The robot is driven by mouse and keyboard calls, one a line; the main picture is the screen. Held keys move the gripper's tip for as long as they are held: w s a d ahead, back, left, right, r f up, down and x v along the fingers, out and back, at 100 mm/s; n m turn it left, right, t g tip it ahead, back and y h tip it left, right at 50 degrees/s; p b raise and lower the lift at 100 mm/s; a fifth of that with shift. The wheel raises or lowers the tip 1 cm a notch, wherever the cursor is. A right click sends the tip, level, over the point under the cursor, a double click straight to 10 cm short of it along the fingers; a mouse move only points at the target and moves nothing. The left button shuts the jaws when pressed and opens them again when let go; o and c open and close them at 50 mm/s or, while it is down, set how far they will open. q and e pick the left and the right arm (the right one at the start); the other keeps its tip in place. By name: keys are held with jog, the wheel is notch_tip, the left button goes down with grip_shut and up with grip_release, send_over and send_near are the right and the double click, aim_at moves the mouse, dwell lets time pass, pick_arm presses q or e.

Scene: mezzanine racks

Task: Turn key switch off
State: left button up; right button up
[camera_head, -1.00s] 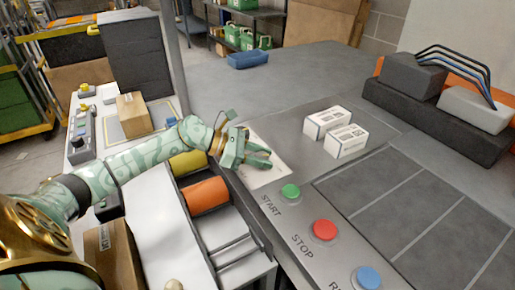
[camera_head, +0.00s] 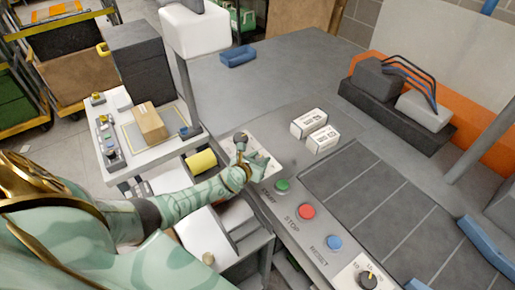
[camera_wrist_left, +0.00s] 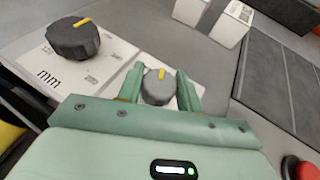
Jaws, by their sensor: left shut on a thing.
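My left gripper (camera_head: 261,163) reaches down to a white plate (camera_head: 268,168) on the grey bench, left of the green button. In the left wrist view its fingers (camera_wrist_left: 159,86) stand on either side of a small grey round switch knob (camera_wrist_left: 156,92) and are shut on it. The knob has a yellow mark that points up and slightly right in that view. A larger dark knob (camera_wrist_left: 74,40) with a yellow mark stands beside it on a white panel; it also shows in the head view (camera_head: 241,138). Switch lettering is too small to read. My right gripper is out of view.
Green (camera_head: 282,186), red (camera_head: 307,211) and blue (camera_head: 334,242) buttons line the bench's front edge, with another yellow-marked knob (camera_head: 368,279) beyond. Two white boxes (camera_head: 309,123) stand behind.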

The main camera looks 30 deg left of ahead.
pick_arm(q)
jog(key=n+y+p, duration=0.1)
jog(key=n+y, duration=0.1)
jog(key=shift+d+r+y, duration=0.1)
jog(key=shift+y, duration=0.2)
jog(key=shift+n+g+y, duration=0.5)
jog(key=shift+n+y, duration=0.5)
jog(key=shift+n, duration=0.1)
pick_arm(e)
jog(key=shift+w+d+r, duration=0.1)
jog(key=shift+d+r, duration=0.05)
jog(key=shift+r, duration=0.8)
pick_arm(q)
jog(key=o, duration=1)
jog(key=p+v, duration=0.4)
jog(key=v, duration=0.3)
jog(key=shift+r, duration=0.15)
jog(key=p+v, duration=0.2)
jog(key=v, duration=0.7)
jog(key=shift+d+p, duration=0.15)
jog(key=shift+p, duration=0.15)
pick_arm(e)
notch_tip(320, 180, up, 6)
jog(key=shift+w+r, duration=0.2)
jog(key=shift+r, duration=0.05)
